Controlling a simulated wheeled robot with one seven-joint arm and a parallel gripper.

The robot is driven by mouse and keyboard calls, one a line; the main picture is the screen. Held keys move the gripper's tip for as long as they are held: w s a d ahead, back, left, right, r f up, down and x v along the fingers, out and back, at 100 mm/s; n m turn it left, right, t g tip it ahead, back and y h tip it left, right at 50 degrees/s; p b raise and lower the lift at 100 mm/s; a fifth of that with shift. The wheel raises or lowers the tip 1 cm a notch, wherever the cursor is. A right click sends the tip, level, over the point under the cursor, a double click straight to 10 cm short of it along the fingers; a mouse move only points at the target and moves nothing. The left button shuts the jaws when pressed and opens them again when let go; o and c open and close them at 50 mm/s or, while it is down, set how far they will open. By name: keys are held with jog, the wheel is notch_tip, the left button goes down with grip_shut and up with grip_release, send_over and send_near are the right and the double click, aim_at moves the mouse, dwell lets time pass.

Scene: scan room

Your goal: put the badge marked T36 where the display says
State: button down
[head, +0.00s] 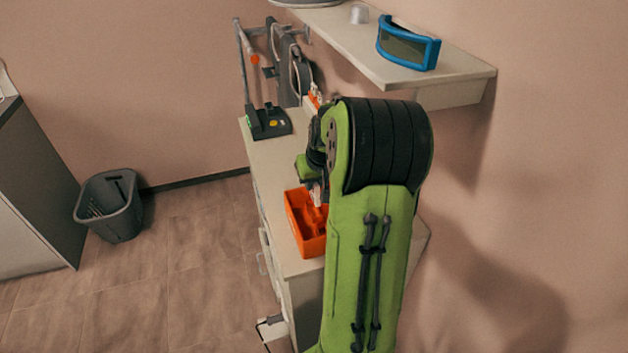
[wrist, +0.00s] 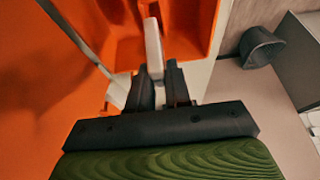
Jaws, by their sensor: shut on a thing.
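My gripper (head: 316,188) is low over the counter at an orange divided tray (head: 292,222), partly hidden by my green arm. In the wrist view my gripper (wrist: 155,78) is shut on a narrow pale piece (wrist: 153,45), seen edge-on, which may be the badge. No T36 mark is readable on it. The piece's far end overlaps the orange tray (wrist: 208,22) in that view; I cannot tell whether it touches the tray. No readable display text shows in either view.
A black device (head: 268,122) with a green light and a yellow spot stands at the counter's far end. A shelf (head: 455,72) above holds a blue-framed visor (head: 408,46). A grey waste bin (head: 110,205) stands on the floor at left. The floor between is clear.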

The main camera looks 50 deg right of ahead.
aim_at(314, 195)
jog(key=shift+f, duration=0.15)
jog(key=shift+f+b, duration=1.75)
jog(key=shift+f, duration=0.35)
jog(key=shift+s+a+f, duration=0.1)
jog(key=shift+s+f, duration=0.1)
jog(key=shift+f, duration=0.05)
jog(key=c, duration=1.4)
grip_release()
jog(key=o, duration=0.4)
jog(key=shift+w, duration=0.15)
jog(key=shift+r, duration=0.1)
